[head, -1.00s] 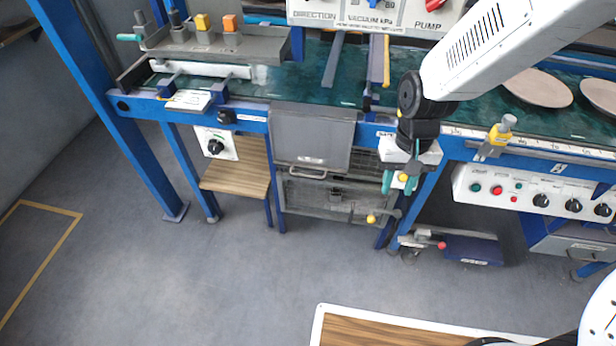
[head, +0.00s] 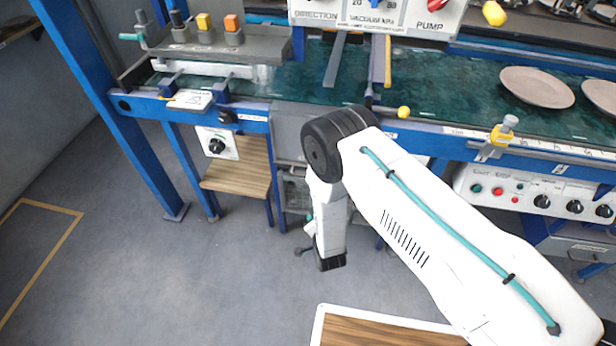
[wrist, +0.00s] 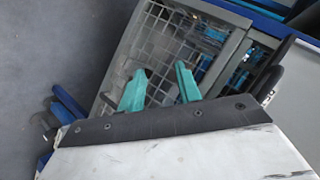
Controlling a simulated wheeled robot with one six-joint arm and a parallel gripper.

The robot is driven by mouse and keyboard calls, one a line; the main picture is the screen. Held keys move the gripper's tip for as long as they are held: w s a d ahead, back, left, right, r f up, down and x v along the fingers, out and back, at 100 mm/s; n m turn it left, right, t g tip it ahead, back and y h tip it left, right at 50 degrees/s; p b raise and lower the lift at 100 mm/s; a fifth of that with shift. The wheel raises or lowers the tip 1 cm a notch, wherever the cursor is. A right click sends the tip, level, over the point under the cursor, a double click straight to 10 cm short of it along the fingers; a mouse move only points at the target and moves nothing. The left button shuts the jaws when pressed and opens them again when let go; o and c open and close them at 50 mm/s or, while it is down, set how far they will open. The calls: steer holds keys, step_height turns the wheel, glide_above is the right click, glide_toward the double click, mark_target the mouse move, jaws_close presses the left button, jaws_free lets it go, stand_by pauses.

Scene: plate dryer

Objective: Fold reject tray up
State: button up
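A grey panel (head: 288,130), which looks like the reject tray, hangs down from the front of the blue conveyor frame.
A wooden shelf (head: 235,178) stands left of the panel. A yellow knob (head: 404,112) sits at the conveyor edge. Two plates (head: 538,87) lie on the belt at right. A control box (head: 530,195) is below them. A wood-topped table (head: 385,330) is in front. The floor at left is clear.

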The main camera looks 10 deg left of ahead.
steer(key=w+a+r+m+t+y, duration=0.2)
steer(key=w+r+m+t+y, duration=0.15)
steer(key=r+m+t, duration=0.55)
steer(key=w+r+n, duration=0.1)
steer(key=w, duration=0.1)
steer(key=w+a+r+n, duration=0.1)
steer(key=w, duration=0.1)
steer(key=w+a+r+n+g, duration=0.1)
steer(key=w, duration=0.1)
steer(key=shift+w+a+r+h, duration=0.25)
steer(key=shift+w+r+h, duration=0.05)
steer(key=shift+w+h, duration=0.1)
jaws_close()
